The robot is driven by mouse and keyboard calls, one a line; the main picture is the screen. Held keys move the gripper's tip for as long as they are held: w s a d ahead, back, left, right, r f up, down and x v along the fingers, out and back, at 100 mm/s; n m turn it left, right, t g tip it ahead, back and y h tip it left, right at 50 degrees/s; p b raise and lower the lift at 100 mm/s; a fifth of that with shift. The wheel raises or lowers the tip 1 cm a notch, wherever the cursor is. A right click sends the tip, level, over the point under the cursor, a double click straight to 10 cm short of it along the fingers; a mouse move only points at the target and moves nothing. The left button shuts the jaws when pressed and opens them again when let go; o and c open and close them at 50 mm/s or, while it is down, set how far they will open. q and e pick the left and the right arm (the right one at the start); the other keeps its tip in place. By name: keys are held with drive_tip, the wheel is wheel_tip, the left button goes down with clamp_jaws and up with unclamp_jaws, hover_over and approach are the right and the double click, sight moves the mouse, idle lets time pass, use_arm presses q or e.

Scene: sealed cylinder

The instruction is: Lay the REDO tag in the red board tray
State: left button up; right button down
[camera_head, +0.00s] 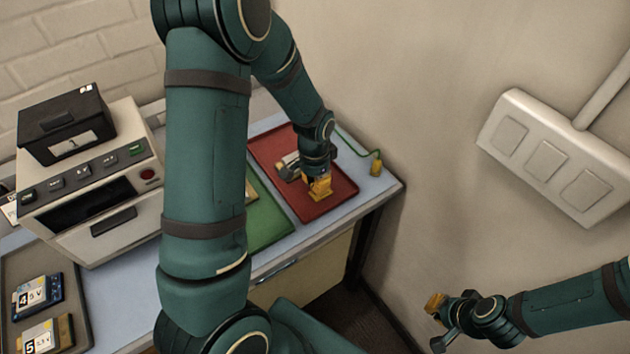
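The red board tray (334,203) lies at the right end of the bench. My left arm comes down over it, and my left gripper (305,178) is low over the tray. Its yellow-padded finger and grey finger look apart, so it appears open. I cannot make out a REDO tag; the gripper and arm cover part of the tray. My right gripper (438,323) is at the lower right, away from the bench, with its fingers apart and nothing between them.
A green tray (266,215) adjoins the red one, partly behind my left arm. A grey tray (70,280) with numbered boards, a bench instrument (95,190) and a black box (68,122) stand left. A green cable ends in a yellow piece (376,165) by the bench's right edge.

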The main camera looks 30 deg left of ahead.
use_arm(q)
drive_tip(key=shift+o, duration=1.3)
drive_tip(key=shift+r, duration=0.3)
wheel_tip(320, 180, up, 12)
drive_tip(key=p, duration=0.2)
drive_tip(key=shift+a+f, duration=0.1)
drive_tip(key=shift+f, duration=0.05)
